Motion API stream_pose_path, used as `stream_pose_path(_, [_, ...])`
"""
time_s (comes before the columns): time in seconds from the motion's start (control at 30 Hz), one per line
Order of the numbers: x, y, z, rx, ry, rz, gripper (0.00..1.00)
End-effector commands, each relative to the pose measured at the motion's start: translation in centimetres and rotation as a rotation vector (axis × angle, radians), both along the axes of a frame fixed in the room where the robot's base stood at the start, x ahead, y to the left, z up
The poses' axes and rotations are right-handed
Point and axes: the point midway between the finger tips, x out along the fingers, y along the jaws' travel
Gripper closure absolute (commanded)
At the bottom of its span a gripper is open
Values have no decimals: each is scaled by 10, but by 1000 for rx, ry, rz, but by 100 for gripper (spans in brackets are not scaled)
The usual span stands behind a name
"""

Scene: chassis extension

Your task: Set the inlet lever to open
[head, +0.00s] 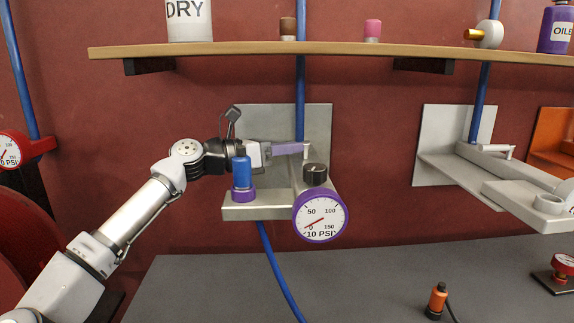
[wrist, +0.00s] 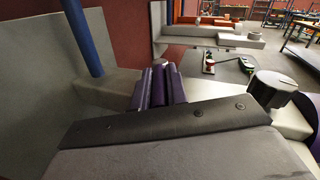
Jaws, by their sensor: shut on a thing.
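The assembly on the grey wall plate (head: 318,120) has a pale, small upright lever (head: 306,153) above its black knob (head: 315,174). My gripper (head: 299,148) reaches in from the left, with its purple fingers horizontal and their tips at the lever. The fingers are shut on it. In the wrist view, my gripper (wrist: 159,72) shows its purple fingers close together, pointing away from the camera. What lies between them is mostly hidden there, so the lever's exact angle cannot be told. The purple-rimmed gauge (head: 320,217) is below the knob, its needle near the low end.
A blue-topped fitting (head: 241,172) stands just below my wrist. A wooden shelf (head: 230,49) with containers runs overhead. Blue pipe (head: 300,95) rises behind the assembly. A second grey assembly (head: 440,150) is to the right. The dark bench (head: 210,285) below is mostly clear.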

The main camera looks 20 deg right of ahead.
Motion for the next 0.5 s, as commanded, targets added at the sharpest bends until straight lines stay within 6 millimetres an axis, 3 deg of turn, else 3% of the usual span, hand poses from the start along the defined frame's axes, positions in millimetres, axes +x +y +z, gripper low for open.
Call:
stream_pose_path(0.03, [-3,0,-7,3,-3,28,100])
stream_pose_path(0.5, [-9,-2,-2,3,3,201,100])
